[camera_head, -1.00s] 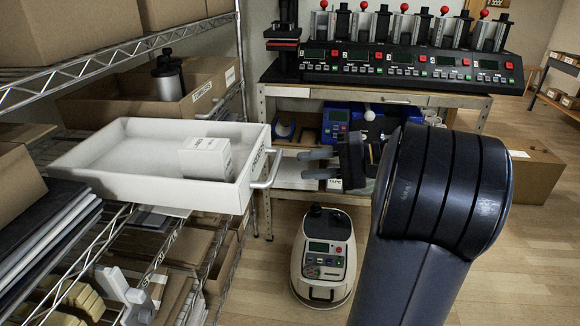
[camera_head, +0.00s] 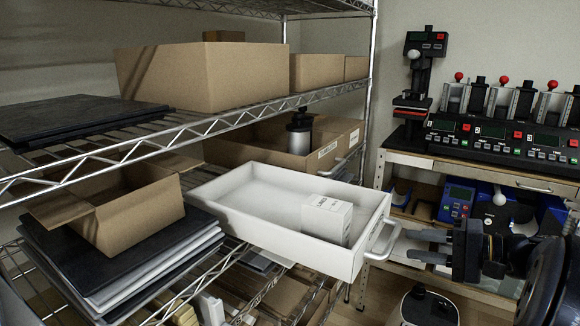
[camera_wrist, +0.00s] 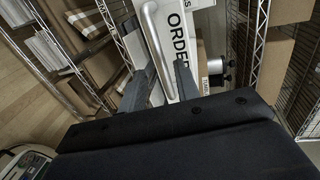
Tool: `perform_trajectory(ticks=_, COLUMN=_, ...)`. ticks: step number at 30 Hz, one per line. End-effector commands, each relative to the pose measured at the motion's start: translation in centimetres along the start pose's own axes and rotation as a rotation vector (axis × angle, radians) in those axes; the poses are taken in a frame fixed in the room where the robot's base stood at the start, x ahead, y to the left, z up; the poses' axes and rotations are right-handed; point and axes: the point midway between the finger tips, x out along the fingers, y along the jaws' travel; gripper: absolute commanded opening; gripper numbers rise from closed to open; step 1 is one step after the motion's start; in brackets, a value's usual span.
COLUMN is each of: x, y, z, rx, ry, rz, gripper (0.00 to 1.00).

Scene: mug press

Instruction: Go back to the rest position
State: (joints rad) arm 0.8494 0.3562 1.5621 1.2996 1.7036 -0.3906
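My gripper (camera_head: 412,246) is open and empty, its two dark fingers apart, just right of the white tray's handle in the head view. In the wrist view my gripper (camera_wrist: 160,80) points at the tray's front, with the silver handle (camera_wrist: 155,40) ahead, between the fingers' lines. It appears clear of the fingers. The white tray (camera_head: 230,205) sits on the wire shelf with its front end jutting out. A small white box (camera_head: 327,218) stands inside it, near the front. Part of my arm (camera_head: 550,280) fills the lower right of the head view.
The wire rack (camera_head: 372,90) holds cardboard boxes (camera_head: 215,75) and dark flat stacks (camera_head: 130,255). A bench at right carries the mug presses (camera_head: 500,140). A white and dark machine (camera_head: 428,308) stands low on the floor below my gripper.

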Motion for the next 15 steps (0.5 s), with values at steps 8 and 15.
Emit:
perform_trajectory(ticks=8, x=4.5, y=0.0, z=0.0, rx=0.000, ry=-0.003, rz=-0.001, gripper=0.31)
perform_trajectory(ticks=15, x=6.0, y=0.0, z=0.0, rx=0.000, ry=0.000, rz=0.000, gripper=0.31)
